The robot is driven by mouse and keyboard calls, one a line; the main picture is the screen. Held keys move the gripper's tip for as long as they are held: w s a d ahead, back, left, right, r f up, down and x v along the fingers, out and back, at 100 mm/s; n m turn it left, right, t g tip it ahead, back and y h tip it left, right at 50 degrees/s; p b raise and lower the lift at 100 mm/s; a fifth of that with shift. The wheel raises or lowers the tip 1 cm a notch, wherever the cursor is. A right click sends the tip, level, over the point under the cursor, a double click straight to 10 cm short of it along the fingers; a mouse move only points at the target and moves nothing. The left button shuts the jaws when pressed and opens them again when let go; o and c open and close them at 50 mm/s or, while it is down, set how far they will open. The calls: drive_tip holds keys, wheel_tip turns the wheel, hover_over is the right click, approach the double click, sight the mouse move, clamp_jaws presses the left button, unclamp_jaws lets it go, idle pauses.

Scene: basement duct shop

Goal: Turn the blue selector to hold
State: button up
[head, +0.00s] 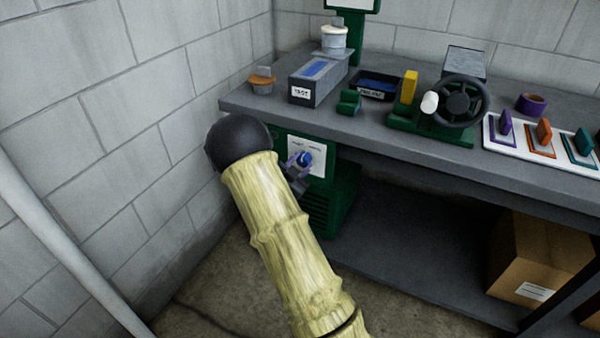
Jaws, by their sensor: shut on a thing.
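The blue selector (305,158) is a small knob on a white panel (318,163). The panel is on the front of a green cabinet (338,200) under the bench top at the left. Small lettering on the panel is too small to read, so I cannot tell which mark the selector points to. My gripper (300,164) is at the panel, its grey fingers shut on the blue selector. My arm comes up from below and hides the panel's lower left and part of the gripper.
The grey bench (390,130) holds a grey box (318,78), a dark handwheel (458,102) on a green base, and a white board (520,150) with coloured pieces. A cardboard box (540,258) sits on the lower shelf. A block wall (110,110) stands close at left.

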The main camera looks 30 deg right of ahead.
drive_tip(key=m+b, duration=0.4)
drive_tip(key=b, duration=0.1)
drive_tip(key=shift+f, duration=0.3)
drive_tip(key=m+b, duration=0.2)
drive_tip(key=shift+r+m, duration=0.2)
drive_tip(key=shift+m, duration=0.2)
drive_tip(key=shift+b, duration=0.3)
drive_tip(key=o, duration=1)
drive_tip(key=shift+r, duration=0.1)
drive_tip(key=shift+a, duration=0.1)
drive_tip(key=p+v, duration=0.2)
drive_tip(key=v, duration=1.5)
drive_tip(key=shift+s, duration=0.2)
